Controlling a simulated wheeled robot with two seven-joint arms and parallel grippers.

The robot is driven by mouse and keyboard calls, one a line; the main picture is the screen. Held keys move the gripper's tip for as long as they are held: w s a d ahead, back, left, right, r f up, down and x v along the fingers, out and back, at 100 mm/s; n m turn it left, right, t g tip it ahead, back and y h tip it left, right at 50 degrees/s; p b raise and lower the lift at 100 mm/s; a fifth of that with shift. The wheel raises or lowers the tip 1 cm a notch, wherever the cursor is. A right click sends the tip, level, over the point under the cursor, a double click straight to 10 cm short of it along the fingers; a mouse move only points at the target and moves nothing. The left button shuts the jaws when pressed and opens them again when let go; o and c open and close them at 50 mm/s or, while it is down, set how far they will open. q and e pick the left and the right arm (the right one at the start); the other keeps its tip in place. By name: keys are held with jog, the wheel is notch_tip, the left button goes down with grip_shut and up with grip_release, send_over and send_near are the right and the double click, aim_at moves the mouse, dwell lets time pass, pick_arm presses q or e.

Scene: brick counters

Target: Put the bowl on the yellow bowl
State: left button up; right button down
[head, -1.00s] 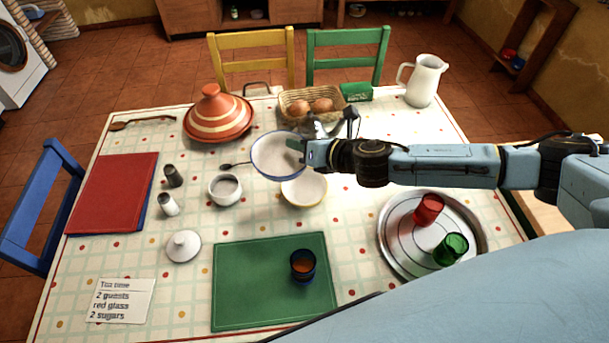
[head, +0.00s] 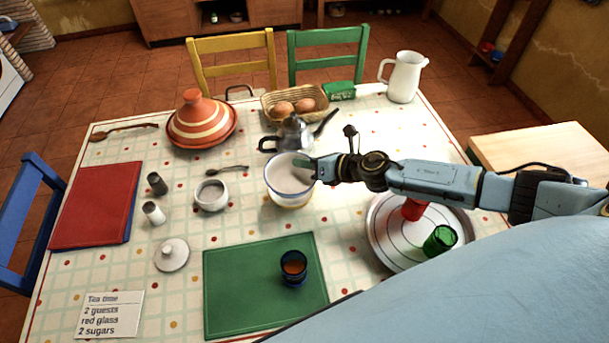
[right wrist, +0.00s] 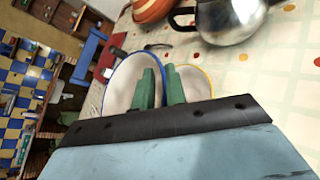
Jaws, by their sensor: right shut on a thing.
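The white bowl with a blue rim (head: 284,175) is held by my right gripper (head: 313,169), whose green fingers are shut on its right-hand rim. The white yellow bowl (head: 290,203) shows only as a sliver of yellow edge under the held bowl in the head view. I cannot tell there whether the two touch. In the right wrist view the blue-rimmed bowl (right wrist: 122,82) is at the left, with its wall between my fingers (right wrist: 161,82), and the yellow-rimmed bowl (right wrist: 198,86) shows beside and behind it. My left gripper is not in view.
A metal teapot (head: 293,134) stands just behind the bowls. A white sugar pot (head: 211,196) and a spoon (head: 228,169) lie to the left. A green mat (head: 250,285) with a dark blue glass (head: 293,267) is in front. A round tray (head: 385,235) with glasses is right.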

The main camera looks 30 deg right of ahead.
notch_tip(320, 180, down, 4)
jog(key=shift+r+b, duration=0.2)
jog(key=shift+b, duration=0.75)
jog(key=shift+f, duration=0.35)
jog(key=c, duration=1.9)
grip_release()
jog(key=shift+f+b, duration=0.1)
jog(key=shift+b, duration=0.25)
jog(key=o, duration=0.5)
